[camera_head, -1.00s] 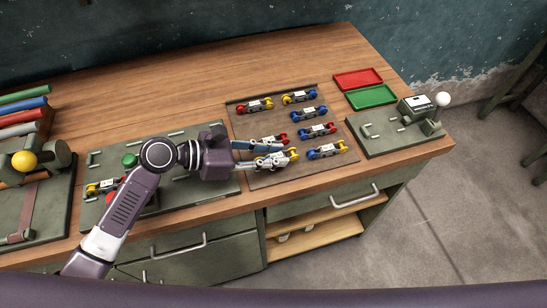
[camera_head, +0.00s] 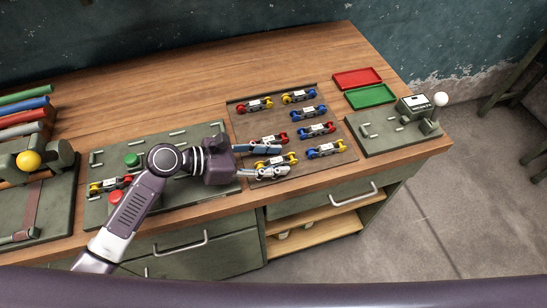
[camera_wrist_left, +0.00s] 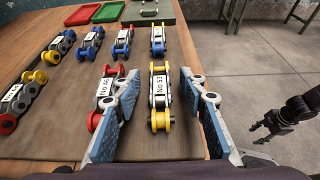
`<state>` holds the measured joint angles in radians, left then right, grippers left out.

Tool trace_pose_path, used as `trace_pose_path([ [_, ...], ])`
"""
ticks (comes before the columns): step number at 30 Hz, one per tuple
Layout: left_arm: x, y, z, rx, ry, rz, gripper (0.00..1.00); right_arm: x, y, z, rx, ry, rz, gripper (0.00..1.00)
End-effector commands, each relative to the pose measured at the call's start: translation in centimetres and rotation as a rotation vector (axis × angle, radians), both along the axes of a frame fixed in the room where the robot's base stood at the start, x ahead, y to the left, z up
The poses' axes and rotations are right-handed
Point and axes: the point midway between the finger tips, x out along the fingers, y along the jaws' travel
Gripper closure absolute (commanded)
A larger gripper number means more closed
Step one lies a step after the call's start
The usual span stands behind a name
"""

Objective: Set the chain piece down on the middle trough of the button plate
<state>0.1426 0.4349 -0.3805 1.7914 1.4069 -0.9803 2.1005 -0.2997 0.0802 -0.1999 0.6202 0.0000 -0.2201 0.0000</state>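The chain piece with yellow ends (camera_head: 275,160) lies on the brown mat (camera_head: 242,118). It also shows in the left wrist view (camera_wrist_left: 159,118), with a white label. My left gripper (camera_head: 284,160) is open, one finger on each side of this piece, with gaps visible in the left wrist view (camera_wrist_left: 160,78). The button plate (camera_head: 185,190) is green-grey, with a green button (camera_head: 131,160) and a red button (camera_head: 116,197). A yellow-and-red chain piece (camera_head: 110,185) lies at its left. My left arm hides part of its middle. My right gripper (camera_wrist_left: 262,130) shows small at the right edge of the wrist view.
A red-ended chain piece (camera_wrist_left: 107,98) lies close beside my left finger. Several other chain pieces share the mat. Red (camera_head: 358,79) and green (camera_head: 370,96) trays and a lever plate (camera_head: 385,133) stand to the right. The back of the bench is clear.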

Motion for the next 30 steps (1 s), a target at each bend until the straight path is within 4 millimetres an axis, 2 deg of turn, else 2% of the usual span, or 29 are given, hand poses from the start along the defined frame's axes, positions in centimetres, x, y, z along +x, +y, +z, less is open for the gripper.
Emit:
trace_pose_path([
  [4, 0.0, 0.0, -0.2, 0.0, -0.001, 0.0, 0.61, 0.0, 0.0, -0.7, 0.0, 0.0, 0.0, 0.6],
  [8, 0.0, 0.0, -0.5, 0.001, -0.003, 0.0, 0.61, 0.0, 0.0, -2.2, 0.0, 0.0, 0.0, 0.6],
  [12, -0.7, 2.8, 0.9, 0.005, -0.005, 0.001, 0.61, 0.0, 0.1, -2.5, 0.001, 0.0, 0.0, 0.6],
  [18, -1.3, 5.7, 2.5, 0.002, -0.001, 0.001, 0.61, 0.0, 0.1, -3.1, 0.001, 0.0, 0.0, 0.6],
  [24, -1.7, 6.8, 3.3, 0.0, -0.001, -0.001, 0.61, 0.0, 0.1, -3.2, 0.001, 0.0, 0.0, 0.6],
  [30, -1.8, 6.9, 3.3, 0.0, -0.001, -0.001, 0.61, 0.0, 0.1, -3.2, 0.001, 0.0, 0.0, 0.6],
])
